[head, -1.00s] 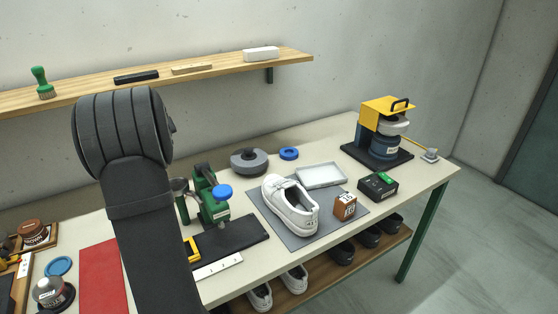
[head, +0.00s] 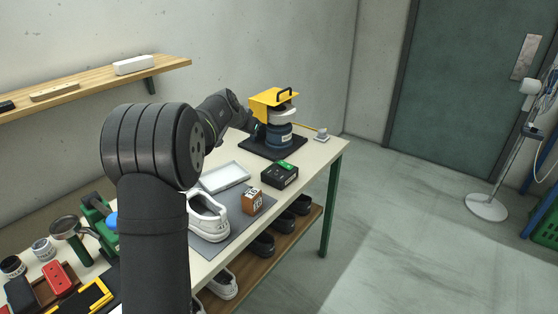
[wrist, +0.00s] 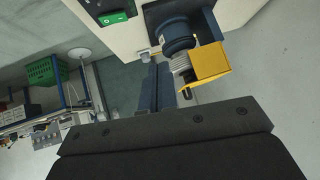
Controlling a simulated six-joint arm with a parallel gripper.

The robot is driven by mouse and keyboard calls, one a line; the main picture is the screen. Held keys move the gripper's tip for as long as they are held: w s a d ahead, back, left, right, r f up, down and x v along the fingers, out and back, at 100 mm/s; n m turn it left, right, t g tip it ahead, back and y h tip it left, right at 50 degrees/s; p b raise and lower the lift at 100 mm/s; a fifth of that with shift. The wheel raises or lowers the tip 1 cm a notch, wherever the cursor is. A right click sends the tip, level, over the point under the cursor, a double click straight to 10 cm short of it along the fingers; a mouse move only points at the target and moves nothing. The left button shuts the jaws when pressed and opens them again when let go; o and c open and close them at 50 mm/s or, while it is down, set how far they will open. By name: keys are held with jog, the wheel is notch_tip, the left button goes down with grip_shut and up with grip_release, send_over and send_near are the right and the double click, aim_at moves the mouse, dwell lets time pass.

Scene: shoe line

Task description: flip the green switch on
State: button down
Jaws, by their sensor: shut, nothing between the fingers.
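The green switch (head: 286,164) sits on top of a black box (head: 280,178) near the table's right end. The switch also shows at the top of the wrist view (wrist: 112,18), with white marks on it. My gripper (wrist: 157,66) shows in the wrist view with its two dark fingers together and nothing between them. It is apart from the switch, which lies to its upper left there. In the head view my arm reaches toward the yellow and blue machine (head: 272,98), and my fingers are not seen there.
The machine stands behind the switch box, close to my arm. A small brown block (head: 252,201), a white shoe (head: 208,222) and a pale tray (head: 224,177) are left of the box. The table's right edge (head: 340,148) is near, with open floor beyond.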

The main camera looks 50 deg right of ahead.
jog(key=s+d+m+g, duration=0.1)
jog(key=s+d+m, duration=0.1)
jog(key=s+d, duration=0.35)
jog(key=f, duration=0.1)
jog(key=a+f, duration=0.1)
jog(key=f, duration=0.1)
jog(key=a+f, duration=0.1)
jog(key=shift+s+f, duration=0.25)
jog(key=shift+f, duration=0.05)
jog(key=shift+f, duration=0.1)
send_over(283, 162)
jog(key=s+a, duration=0.1)
jog(key=a, duration=0.2)
notch_tip(283, 162, down, 7)
jog(key=shift+d+r, duration=0.1)
notch_tip(283, 162, down, 2)
jog(key=shift+w+f, duration=0.15)
jog(key=shift+f, duration=0.1)
jog(key=shift+w+f, duration=0.1)
jog(key=shift+f, duration=0.65)
